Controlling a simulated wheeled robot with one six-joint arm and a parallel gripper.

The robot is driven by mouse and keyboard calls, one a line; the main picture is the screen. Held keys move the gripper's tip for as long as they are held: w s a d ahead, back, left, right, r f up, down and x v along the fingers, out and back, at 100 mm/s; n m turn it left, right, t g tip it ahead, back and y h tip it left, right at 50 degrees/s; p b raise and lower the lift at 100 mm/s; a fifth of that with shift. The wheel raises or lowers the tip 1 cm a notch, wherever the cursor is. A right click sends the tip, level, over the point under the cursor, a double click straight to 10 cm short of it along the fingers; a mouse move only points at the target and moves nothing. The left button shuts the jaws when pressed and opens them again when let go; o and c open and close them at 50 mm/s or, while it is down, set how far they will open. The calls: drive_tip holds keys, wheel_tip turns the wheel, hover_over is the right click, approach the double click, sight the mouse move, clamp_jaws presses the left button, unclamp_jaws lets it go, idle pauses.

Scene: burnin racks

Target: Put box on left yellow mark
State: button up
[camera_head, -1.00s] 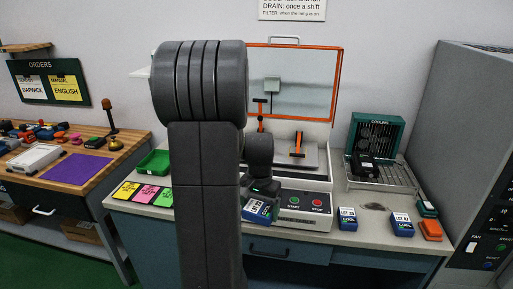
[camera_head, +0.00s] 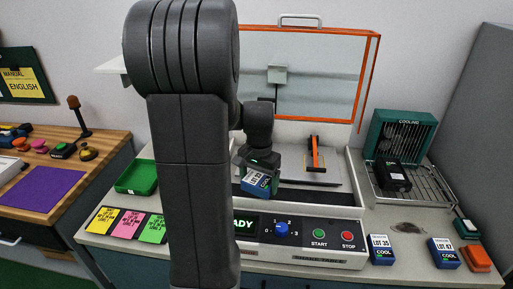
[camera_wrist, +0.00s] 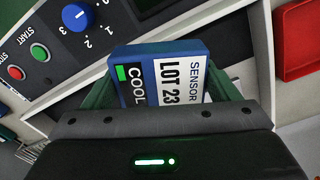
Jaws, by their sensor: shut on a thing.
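My gripper (camera_head: 260,165) is shut on a blue box (camera_head: 257,183) labelled LOT 23. The wrist view shows the box (camera_wrist: 165,75) between the green fingers, with a white SENSOR label and a green COOL patch. In the head view the box hangs tilted at the front edge of the open machine (camera_head: 305,240), above its control panel. An orange-and-black clamp (camera_head: 314,155) stands on the machine's grey bed (camera_head: 325,180). I cannot clearly make out a left yellow mark; my arm and the box cover the left of the bed.
The orange-framed lid (camera_head: 366,80) is raised. Blue boxes LOT 35 (camera_head: 381,250) and LOT 47 (camera_head: 444,253) stand at right, by an orange block (camera_head: 475,258). A dark box (camera_head: 393,176) sits on the cooling rack (camera_head: 415,200). A green tray (camera_head: 137,178) lies at left.

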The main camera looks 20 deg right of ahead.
drive_tip(key=w+d+p, duration=0.1)
drive_tip(key=w+d, duration=0.1)
drive_tip(key=w, duration=0.3)
drive_tip(key=w+d+p, duration=0.2)
drive_tip(key=w+d, duration=0.1)
drive_tip(key=w, duration=0.3)
drive_tip(key=w+d+p, duration=0.1)
drive_tip(key=w+d, duration=0.1)
drive_tip(key=w, duration=0.4)
drive_tip(key=shift+d+r+p, duration=0.1)
drive_tip(key=shift+d+p, duration=0.2)
drive_tip(key=shift+d, duration=0.1)
drive_tip(key=shift+f+p, duration=0.4)
drive_tip(key=shift+f, duration=1.55)
drive_tip(key=o, duration=1)
drive_tip(key=shift+r, duration=0.15)
wheel_tip(320, 180, up, 12)
drive_tip(key=shift+r+b, duration=0.1)
drive_tip(key=shift+b, duration=0.55)
